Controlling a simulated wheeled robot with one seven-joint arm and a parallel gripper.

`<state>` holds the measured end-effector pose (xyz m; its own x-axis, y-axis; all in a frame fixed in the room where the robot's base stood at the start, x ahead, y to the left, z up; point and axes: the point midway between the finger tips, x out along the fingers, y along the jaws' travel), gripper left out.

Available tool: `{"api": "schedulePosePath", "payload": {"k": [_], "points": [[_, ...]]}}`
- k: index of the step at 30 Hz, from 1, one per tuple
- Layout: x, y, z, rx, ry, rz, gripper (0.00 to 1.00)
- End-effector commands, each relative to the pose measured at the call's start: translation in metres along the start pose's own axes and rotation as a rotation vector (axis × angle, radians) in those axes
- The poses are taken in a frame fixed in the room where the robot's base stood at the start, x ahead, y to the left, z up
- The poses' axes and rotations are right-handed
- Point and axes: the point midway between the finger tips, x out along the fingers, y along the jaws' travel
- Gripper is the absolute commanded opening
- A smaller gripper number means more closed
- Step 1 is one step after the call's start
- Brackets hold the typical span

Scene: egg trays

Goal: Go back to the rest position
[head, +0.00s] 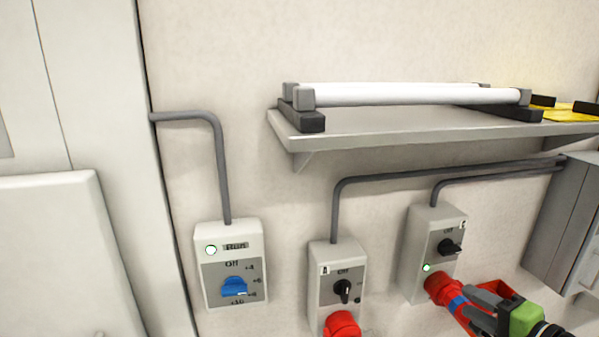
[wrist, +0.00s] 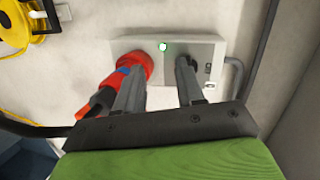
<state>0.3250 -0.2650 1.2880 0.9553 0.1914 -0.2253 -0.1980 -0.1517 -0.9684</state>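My gripper (head: 482,315) is at the lower right of the head view, in front of the right-hand switch box (head: 418,240). In the wrist view my gripper (wrist: 161,68) has its two fingers well apart with nothing held between them. A red plug (head: 440,289) with a blue band sits in that box's socket. In the wrist view the red plug (wrist: 134,66) is beside and partly behind the left finger. The right finger overlaps the area of the black switch knob (head: 449,246); whether they touch cannot be told. A small green light (wrist: 163,47) is lit on the box.
A shelf (head: 385,140) with a white tube lamp juts out above. A middle switch box (head: 337,265) has a red socket below. A left box (head: 230,225) has a blue knob. A grey cabinet (head: 575,215) stands right. A yellow cable reel (wrist: 14,22) shows in the wrist view.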

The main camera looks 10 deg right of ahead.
Motion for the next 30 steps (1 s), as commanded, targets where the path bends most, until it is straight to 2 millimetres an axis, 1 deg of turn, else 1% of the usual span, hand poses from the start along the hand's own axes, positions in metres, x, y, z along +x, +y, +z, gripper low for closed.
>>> {"api": "schedulePosePath", "payload": {"k": [1,2,3,5,6,8,9,10,12,13,14,15,16,18,21,24,30], "points": [[0.028,-0.001,0.037,-0.097,-0.097,0.097,0.38],[0.039,0.001,0.057,-0.155,-0.146,0.159,0.38],[0.051,0.003,0.083,-0.234,-0.209,0.236,0.38],[0.06,0.007,0.121,-0.357,-0.294,0.346,0.38],[0.062,0.009,0.146,-0.445,-0.347,0.412,0.38],[0.058,0.012,0.18,-0.575,-0.411,0.502,0.38],[0.052,0.013,0.2,-0.662,-0.447,0.554,0.38],[0.046,0.014,0.214,-0.725,-0.469,0.588,0.38],[0.026,0.015,0.242,-0.867,-0.508,0.654,0.38],[0.016,0.016,0.253,-0.922,-0.52,0.676,0.38],[0.005,0.017,0.262,-0.976,-0.528,0.693,0.38],[-0.01,0.018,0.272,-1.041,-0.538,0.712,0.38],[-0.021,0.02,0.278,-1.082,-0.543,0.721,0.38],[-0.045,0.024,0.287,-1.159,-0.552,0.731,0.38],[-0.07,0.03,0.291,-1.219,-0.56,0.731,0.38],[-0.08,0.034,0.291,-1.238,-0.563,0.732,0.38],[-0.081,0.034,0.291,-1.24,-0.564,0.733,0.38]]}}
